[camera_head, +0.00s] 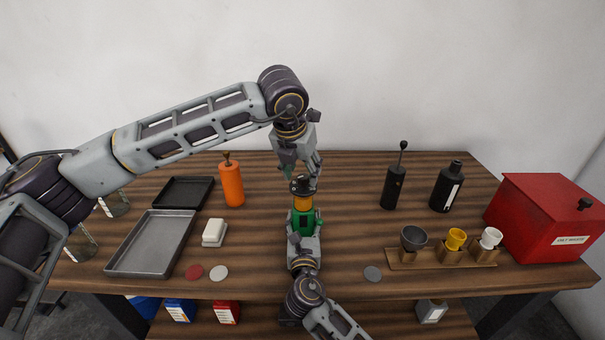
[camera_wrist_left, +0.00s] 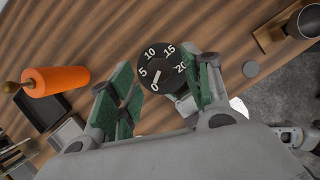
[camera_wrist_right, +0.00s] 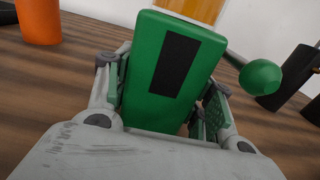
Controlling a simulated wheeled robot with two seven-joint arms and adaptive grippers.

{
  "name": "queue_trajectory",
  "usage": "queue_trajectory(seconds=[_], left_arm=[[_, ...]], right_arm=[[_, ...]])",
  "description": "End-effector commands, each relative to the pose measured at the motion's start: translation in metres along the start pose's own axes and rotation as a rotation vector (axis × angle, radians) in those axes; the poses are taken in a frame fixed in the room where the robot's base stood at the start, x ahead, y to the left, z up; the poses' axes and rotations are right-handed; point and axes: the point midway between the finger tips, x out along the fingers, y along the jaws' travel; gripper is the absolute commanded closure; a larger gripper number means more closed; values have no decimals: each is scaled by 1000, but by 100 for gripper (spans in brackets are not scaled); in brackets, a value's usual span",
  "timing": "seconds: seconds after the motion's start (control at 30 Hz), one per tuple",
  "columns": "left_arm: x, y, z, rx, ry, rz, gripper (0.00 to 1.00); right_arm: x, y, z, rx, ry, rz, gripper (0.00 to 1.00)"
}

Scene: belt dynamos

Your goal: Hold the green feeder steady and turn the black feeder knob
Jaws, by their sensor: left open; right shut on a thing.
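The green feeder (camera_head: 302,222) stands upright on the table in the middle of the head view, with an amber section above its green body. My right gripper (camera_head: 304,240) is shut around its green body (camera_wrist_right: 165,75) from the front. A green ball-ended lever (camera_wrist_right: 260,77) sticks out to the right in the right wrist view. The black feeder knob (camera_head: 302,186) is on top; its dial (camera_wrist_left: 162,67) shows numbers from 0 to 20 in the left wrist view. My left gripper (camera_head: 301,170) is open above the knob, pointing down, with its fingers on either side of the dial in the left wrist view.
To the left are an orange grinder (camera_head: 232,185), a black tray (camera_head: 184,192), a grey tray (camera_head: 112,268) and a white block (camera_head: 214,232). To the right are a black grinder (camera_head: 393,188), a black bottle (camera_head: 446,188), a wooden cup rack (camera_head: 425,259) and a red box (camera_head: 545,220).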

Motion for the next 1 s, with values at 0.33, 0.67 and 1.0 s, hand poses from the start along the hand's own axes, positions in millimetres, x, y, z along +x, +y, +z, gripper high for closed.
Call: queue_trajectory(seconds=[0.33,0.67,1.0], left_arm=[[17,0,0,0,1,0,51],[17,0,0,0,0,0,64],[17,0,0,0,0,0,96]], right_arm=[[0,0,-5,-2,8,-1,95],[0,0,-4,-2,8,-1,95],[0,0,-4,-2,7,-1,95]])
